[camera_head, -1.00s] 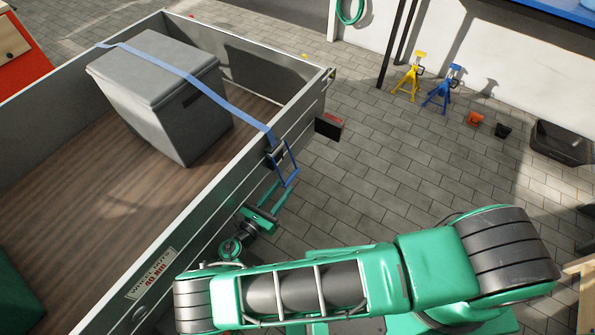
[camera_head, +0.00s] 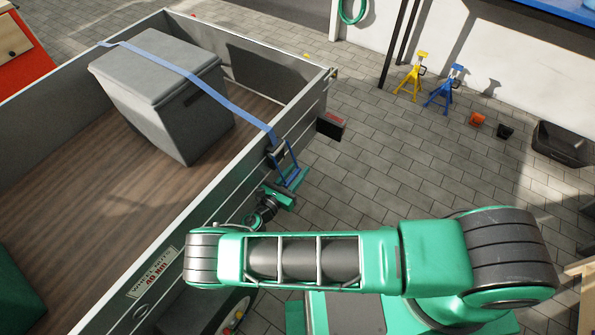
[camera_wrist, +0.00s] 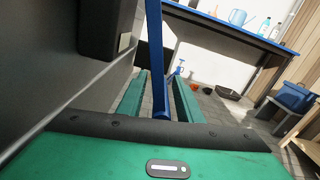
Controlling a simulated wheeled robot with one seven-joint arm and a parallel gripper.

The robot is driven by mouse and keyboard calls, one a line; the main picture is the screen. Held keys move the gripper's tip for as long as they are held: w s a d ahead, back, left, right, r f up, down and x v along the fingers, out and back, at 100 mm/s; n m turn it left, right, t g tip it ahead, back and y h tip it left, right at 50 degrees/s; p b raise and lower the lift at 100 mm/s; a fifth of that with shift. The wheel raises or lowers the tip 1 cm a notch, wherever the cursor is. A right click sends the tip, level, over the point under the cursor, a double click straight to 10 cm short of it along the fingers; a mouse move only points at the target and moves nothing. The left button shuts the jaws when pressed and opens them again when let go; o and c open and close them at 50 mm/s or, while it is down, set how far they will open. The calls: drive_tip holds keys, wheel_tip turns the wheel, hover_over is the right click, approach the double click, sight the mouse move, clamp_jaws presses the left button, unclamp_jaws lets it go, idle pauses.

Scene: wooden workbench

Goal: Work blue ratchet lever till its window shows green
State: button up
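The blue ratchet lever (camera_head: 289,166) hangs from the dark ratchet body (camera_head: 275,154) on the outer side wall of the trailer. A blue strap (camera_head: 190,75) runs from it over a grey box (camera_head: 160,85). My gripper (camera_head: 294,180) is at the lever's lower end. In the wrist view my gripper's green fingers (camera_wrist: 158,97) are apart, with the lever (camera_wrist: 155,60) between them; gaps show beside it, and I cannot tell whether either finger touches it. The ratchet body (camera_wrist: 103,28) carries a small pale patch (camera_wrist: 125,42), perhaps the window; no clear green shows.
The trailer wall (camera_head: 215,185) runs close along the left of my gripper. A dark box with a red top (camera_head: 330,125), likely a trailer light, juts out beyond the ratchet. Paved floor (camera_head: 390,170) to the right is clear. Yellow and blue stands (camera_head: 442,90) are far off.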

clamp_jaws()
drive_tip(key=s+d+r+n, duration=0.4)
drive_tip(key=d+r+n, duration=0.1)
drive_tip(key=r+n, duration=0.2)
drive_tip(key=shift+d+n, duration=0.15)
drive_tip(key=shift+n, duration=0.65)
unclamp_jaws()
drive_tip(key=shift+f, duration=0.1)
